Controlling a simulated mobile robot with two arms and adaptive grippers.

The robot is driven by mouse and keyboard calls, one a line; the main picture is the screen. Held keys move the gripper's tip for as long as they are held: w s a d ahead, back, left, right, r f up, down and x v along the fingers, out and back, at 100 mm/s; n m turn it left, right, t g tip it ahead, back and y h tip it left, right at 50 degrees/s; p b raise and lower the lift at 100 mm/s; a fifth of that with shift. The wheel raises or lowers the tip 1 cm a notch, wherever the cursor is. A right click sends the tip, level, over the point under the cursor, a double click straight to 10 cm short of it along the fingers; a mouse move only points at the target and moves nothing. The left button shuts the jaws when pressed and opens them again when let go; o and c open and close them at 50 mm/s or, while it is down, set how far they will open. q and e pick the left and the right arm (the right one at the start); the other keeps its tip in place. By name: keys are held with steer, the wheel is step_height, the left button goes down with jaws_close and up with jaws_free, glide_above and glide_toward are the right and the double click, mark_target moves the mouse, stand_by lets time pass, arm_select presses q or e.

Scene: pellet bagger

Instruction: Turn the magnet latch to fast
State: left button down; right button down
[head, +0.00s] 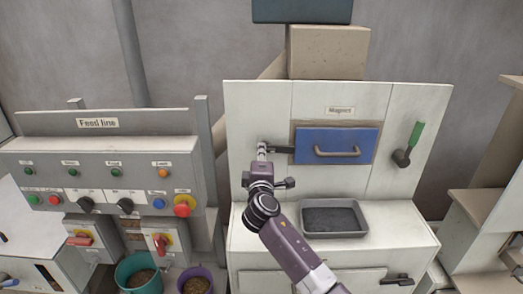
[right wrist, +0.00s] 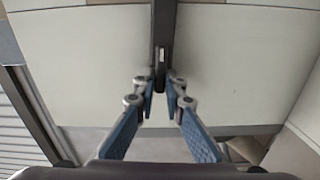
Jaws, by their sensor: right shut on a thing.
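The blue magnet drawer (head: 336,146) with its grey bar handle sits in the white cabinet front under a "Magnet" label. The dark magnet latch (head: 283,150) lies about level and reaches from my right gripper to the drawer's left edge. My right gripper (head: 263,149) is shut on the latch at its left end. In the right wrist view the dark latch bar (right wrist: 163,35) comes down from the top to between the blue-padded fingers (right wrist: 161,88). The fingers hide part of its end. My left gripper is in neither view.
A green-handled lever (head: 414,136) is right of the drawer. A grey tray (head: 333,232) stands on the ledge below. The feed line panel (head: 98,123) with buttons and knobs is at left, with teal (head: 139,284) and purple (head: 207,271) buckets below.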

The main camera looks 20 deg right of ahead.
steer(key=shift+f+n, duration=0.15)
steer(key=shift+n, duration=0.35)
steer(key=c, duration=2)
jaws_free()
steer(key=v, duration=1.2)
steer(key=shift+a, duration=0.1)
